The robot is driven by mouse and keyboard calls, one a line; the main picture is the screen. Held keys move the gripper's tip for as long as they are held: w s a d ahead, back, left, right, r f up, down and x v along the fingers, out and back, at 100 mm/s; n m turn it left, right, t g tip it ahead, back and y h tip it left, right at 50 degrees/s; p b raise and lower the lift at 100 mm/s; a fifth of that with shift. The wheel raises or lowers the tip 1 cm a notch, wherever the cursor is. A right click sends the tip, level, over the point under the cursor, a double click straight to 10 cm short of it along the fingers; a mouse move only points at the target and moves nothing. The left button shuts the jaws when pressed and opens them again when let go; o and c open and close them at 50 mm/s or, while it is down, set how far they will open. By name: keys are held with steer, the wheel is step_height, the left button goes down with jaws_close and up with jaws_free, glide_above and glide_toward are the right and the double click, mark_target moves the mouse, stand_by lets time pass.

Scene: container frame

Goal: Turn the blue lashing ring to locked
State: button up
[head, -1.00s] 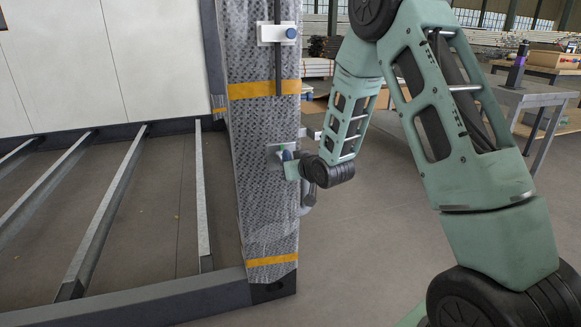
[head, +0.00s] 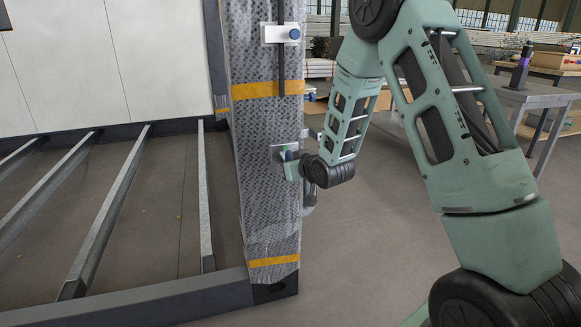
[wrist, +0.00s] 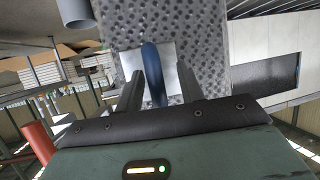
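The blue lashing ring (wrist: 153,76) sits on a pale metal plate (wrist: 167,58) on the patterned grey post. In the wrist view the ring stands nearly edge-on, between the two fingers of my gripper (wrist: 161,72). Gaps show on both sides of the ring, so the fingers are open around it and not closed on it. The ring is nearer the left finger. In the head view only a small part of the ring (head: 289,155) shows, with my gripper (head: 293,169) against that spot. The ring's lock marking cannot be made out.
A white block with a blue knob (head: 294,34) is on the post (head: 265,120) above, beside a dark vertical rod. A grey pipe end (wrist: 76,12) is close by in the wrist view. A metal-framed floor lies left; a workbench (head: 535,95) stands back right.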

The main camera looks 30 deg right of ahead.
steer(key=shift+d, duration=0.1)
steer(key=shift+s, duration=0.25)
steer(key=b+v, duration=1.2)
steer(key=v, duration=0.5)
steer(key=shift+r, duration=0.1)
stand_by(0.4)
